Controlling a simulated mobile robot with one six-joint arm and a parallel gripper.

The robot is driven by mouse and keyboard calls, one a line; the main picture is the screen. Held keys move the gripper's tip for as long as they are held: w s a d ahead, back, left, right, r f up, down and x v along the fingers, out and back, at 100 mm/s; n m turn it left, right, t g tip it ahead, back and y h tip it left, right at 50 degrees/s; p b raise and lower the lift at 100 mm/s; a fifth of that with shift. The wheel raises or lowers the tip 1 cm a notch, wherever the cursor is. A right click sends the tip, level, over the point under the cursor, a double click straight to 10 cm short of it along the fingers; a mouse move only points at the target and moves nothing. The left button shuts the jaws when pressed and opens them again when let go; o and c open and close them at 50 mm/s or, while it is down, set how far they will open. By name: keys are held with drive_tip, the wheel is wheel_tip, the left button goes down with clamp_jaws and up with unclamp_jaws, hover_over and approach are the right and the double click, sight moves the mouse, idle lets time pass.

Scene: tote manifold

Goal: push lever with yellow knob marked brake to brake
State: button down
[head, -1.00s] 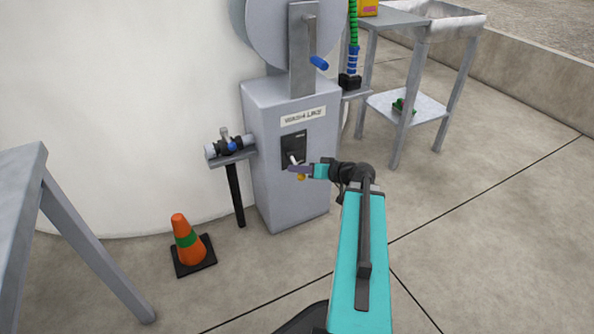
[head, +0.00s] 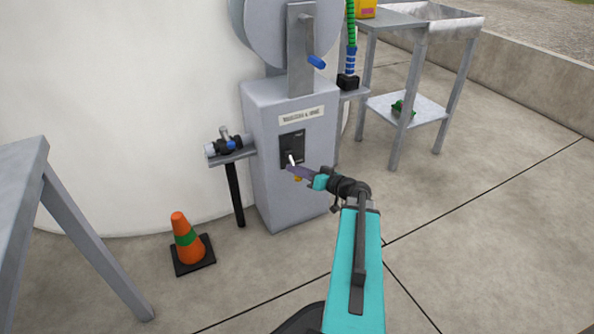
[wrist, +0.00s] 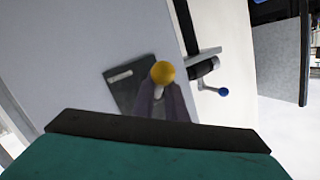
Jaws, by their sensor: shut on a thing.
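The lever has a pale shaft (head: 292,159) coming out of a dark plate (head: 292,146) on the front of the grey cabinet. My gripper is shut on the lever near the knob. The fingers hide part of the shaft. The plate markings are too small to read.
The grey cabinet (head: 262,165) carries a blue-handled crank (head: 316,61) above. A pipe valve on a stand (head: 229,146) is at left, with an orange cone (head: 186,240) below. A metal table (head: 20,190) stands at far left, another (head: 420,60) behind right. The floor at right is clear.

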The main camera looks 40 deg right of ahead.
drive_tip(key=c, duration=1.9)
unclamp_jaws()
drive_tip(key=shift+w+a+f, duration=0.15)
drive_tip(key=shift+a+f, duration=0.4)
drive_tip(key=shift+f, duration=0.05)
drive_tip(key=shift+o, duration=0.5)
drive_tip(key=shift+d, duration=0.1)
drive_tip(key=shift+d+r, duration=0.15)
drive_tip(key=shift+p+v, duration=0.35)
drive_tip(key=shift+v, duration=0.45)
drive_tip(key=p+v, duration=0.3)
drive_tip(key=v, duration=0.9)
drive_tip(key=shift+d, duration=0.1)
